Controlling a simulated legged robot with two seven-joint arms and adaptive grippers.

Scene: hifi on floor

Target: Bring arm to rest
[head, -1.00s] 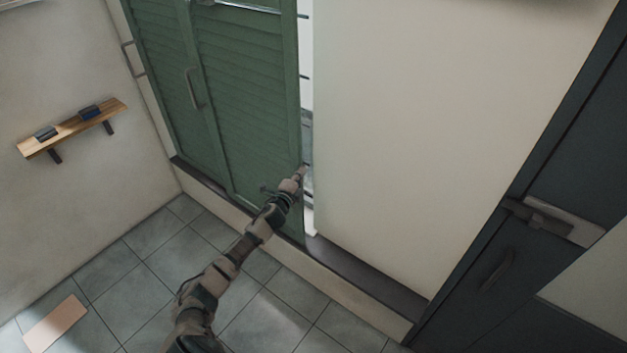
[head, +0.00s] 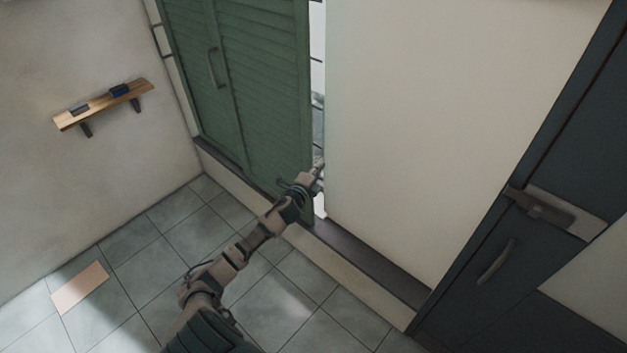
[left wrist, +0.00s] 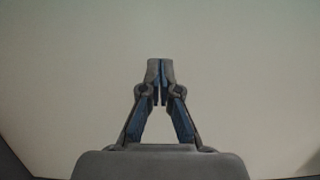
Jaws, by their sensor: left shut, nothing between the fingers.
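My left arm reaches from the bottom of the head view up to the right edge of the green louvred door. My left gripper (head: 318,172) is at that edge, beside the narrow gap between the green door (head: 262,95) and the cream panel (head: 430,110). In the left wrist view the left gripper (left wrist: 160,78) is shut, with its fingertips together and nothing between them. A plain pale surface fills the background there. Whether the gripper touches the door or panel, I cannot tell. My right gripper is not in view.
A wooden shelf (head: 98,108) with small dark items hangs on the left wall. A dark door (head: 500,265) with a handle stands at the right. A low sill (head: 375,275) runs below the doors. The tiled floor (head: 140,265) is open, with a pale flat rectangle (head: 79,288) on it.

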